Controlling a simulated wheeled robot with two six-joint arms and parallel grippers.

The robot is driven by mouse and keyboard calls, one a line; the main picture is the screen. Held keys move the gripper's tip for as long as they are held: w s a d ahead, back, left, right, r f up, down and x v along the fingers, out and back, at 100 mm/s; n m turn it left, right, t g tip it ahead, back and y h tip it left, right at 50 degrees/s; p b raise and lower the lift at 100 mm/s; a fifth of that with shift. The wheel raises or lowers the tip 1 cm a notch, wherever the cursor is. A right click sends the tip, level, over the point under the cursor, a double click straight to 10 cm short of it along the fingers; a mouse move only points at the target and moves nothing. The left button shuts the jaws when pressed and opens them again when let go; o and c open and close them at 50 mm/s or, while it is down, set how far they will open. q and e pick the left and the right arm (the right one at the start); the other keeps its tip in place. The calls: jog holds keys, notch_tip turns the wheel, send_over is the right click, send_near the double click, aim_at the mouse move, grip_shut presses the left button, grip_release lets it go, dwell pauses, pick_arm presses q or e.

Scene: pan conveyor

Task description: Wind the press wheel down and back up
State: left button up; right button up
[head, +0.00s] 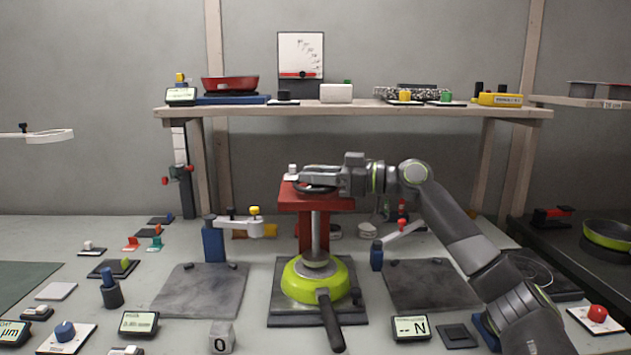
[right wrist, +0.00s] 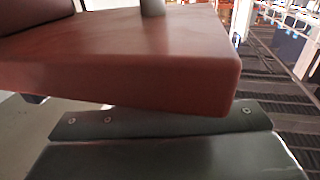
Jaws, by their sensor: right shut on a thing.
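The press has a red head (head: 318,204) and a dark hand wheel (head: 315,188) lying flat on top. Its steel ram (head: 320,232) comes down onto the middle of a lime-green pan (head: 300,285), whose dark handle points to the front. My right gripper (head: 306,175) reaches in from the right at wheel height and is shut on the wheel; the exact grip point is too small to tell. The red head (right wrist: 130,65) fills the upper right wrist view, where the wheel is not seen. My left gripper is not in view.
Grey plates (head: 200,290) lie on both sides of the press. A blue post with a white arm (head: 236,224) stands to the left. A wooden shelf (head: 350,109) with instruments runs behind. Small knobs and displays (head: 138,323) line the front left.

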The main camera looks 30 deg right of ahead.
jog(key=shift+n+g+y+b, duration=0.4)
jog(key=shift+n+g+y, duration=0.2)
jog(key=shift+n+g, duration=0.1)
jog(key=shift+n+g+y, duration=0.5)
jog(key=shift+n+g, duration=0.1)
jog(key=shift+g, duration=0.2)
jog(key=shift+n+g+y, duration=0.6)
jog(key=shift+g, duration=0.4)
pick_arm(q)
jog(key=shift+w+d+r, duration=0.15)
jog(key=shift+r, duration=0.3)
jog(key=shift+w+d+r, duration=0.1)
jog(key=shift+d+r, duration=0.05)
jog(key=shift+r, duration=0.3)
pick_arm(e)
jog(key=shift+n+g, duration=0.4)
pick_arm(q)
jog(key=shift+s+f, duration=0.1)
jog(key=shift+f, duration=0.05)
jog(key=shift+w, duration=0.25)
pick_arm(e)
jog(key=o, duration=1)
jog(key=shift+c, duration=0.2)
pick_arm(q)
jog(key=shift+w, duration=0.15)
pick_arm(e)
jog(key=shift+d, duration=0.1)
